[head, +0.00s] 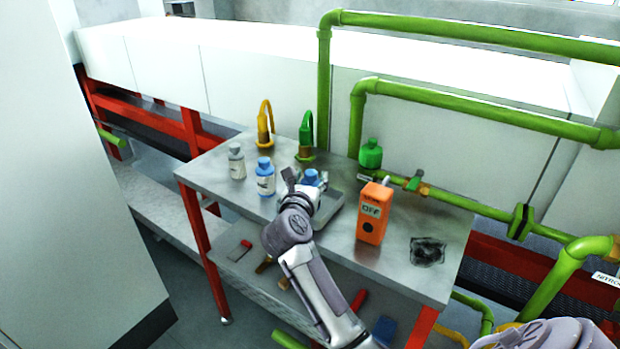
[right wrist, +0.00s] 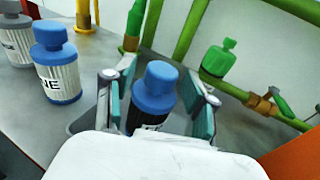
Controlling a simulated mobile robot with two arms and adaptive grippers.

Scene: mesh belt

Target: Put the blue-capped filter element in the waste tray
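A blue-capped element (right wrist: 152,95) with a dark-looking body and a pale label is between the fingers of my right gripper (right wrist: 160,100). The fingers are apart, with a gap visible on its right side. Its blue cap also shows in the head view (head: 311,177), beside my right gripper (head: 302,184). A shallow grey tray (head: 334,208) lies under the gripper; whether the element rests on its floor is hidden. Another blue-capped, white ribbed element (head: 265,180) stands left of the tray; it also shows in the right wrist view (right wrist: 57,65). My left gripper is not in view.
A grey-capped element (head: 236,162) stands at the left of the metal table (head: 385,260). Yellow (head: 265,122) and green (head: 306,132) hooked fittings and a green bottle (head: 371,154) are behind. An orange "OFF" box (head: 373,215) and a black mesh patch (head: 428,251) are right.

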